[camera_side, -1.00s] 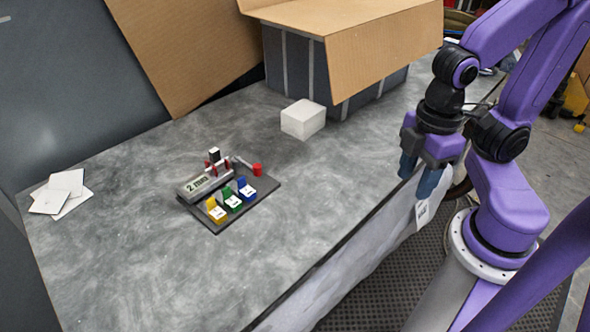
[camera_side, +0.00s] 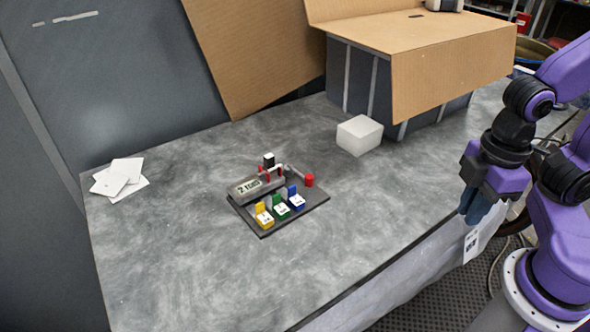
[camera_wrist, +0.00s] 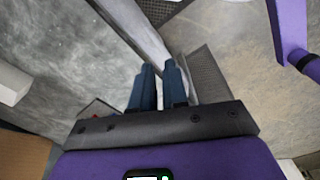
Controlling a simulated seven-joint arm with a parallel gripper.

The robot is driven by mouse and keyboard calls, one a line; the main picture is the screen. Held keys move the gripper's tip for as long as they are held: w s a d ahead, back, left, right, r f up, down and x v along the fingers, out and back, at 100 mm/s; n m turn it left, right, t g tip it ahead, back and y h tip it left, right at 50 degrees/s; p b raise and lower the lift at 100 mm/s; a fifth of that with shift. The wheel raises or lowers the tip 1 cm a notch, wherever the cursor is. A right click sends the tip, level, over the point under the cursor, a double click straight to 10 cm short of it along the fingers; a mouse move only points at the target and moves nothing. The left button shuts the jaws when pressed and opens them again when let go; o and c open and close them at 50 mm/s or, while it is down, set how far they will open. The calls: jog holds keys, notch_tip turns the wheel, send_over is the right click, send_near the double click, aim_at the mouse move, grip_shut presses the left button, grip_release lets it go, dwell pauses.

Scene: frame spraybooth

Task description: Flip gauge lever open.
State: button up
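The gauge (camera_side: 249,189) is a grey block with a "2 mm" style label on a dark base plate, mid-bench in the side view. Its lever (camera_side: 296,173) is a thin light bar lying low toward the right, ending in a red knob (camera_side: 309,180). In the wrist view a dark edge with some red (camera_wrist: 97,106) shows at lower left, probably part of the gauge, mostly hidden by my gripper. My gripper (camera_side: 471,217) points down near the bench's right edge, well away from the lever. In the wrist view its blue fingers (camera_wrist: 158,66) have a narrow empty gap.
Yellow (camera_side: 264,217), green (camera_side: 281,207) and blue (camera_side: 296,198) blocks sit on the plate before the gauge. A white block (camera_side: 359,135) and a large cardboard-topped box (camera_side: 365,80) stand behind. White cards (camera_side: 121,178) lie at left. The front bench is clear.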

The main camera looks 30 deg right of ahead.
jog(key=shift+n+h, duration=0.4)
jog(key=shift+h, duration=0.2)
jog(key=w+a, duration=0.2)
jog(key=w, duration=0.1)
jog(key=w+a+r, duration=0.1)
jog(key=w+a, duration=0.1)
jog(key=w+a+r, duration=0.1)
jog(key=w+a, duration=0.1)
jog(key=w, duration=0.1)
jog(key=shift+w+a, duration=0.15)
jog(key=shift+w, duration=0.15)
grip_shut()
jog(key=w+a+f+h, duration=0.1)
jog(key=w+a, duration=0.2)
jog(key=w, duration=0.6)
jog(key=w+a+f+n+h, duration=0.1)
jog(key=w+a, duration=0.2)
jog(key=w, duration=0.6)
jog(key=w+a+f+n+g+h, duration=0.1)
jog(key=w+a+f, duration=0.1)
jog(key=w, duration=0.7)
jog(key=shift+a+h, duration=0.3)
jog(key=shift+a, duration=0.25)
send_near(297, 172)
jog(key=s+f, duration=0.3)
jog(key=s+d+f, duration=0.1)
jog(key=f, duration=0.1)
jog(key=shift+s+f, duration=0.1)
jog(key=shift+s, duration=0.15)
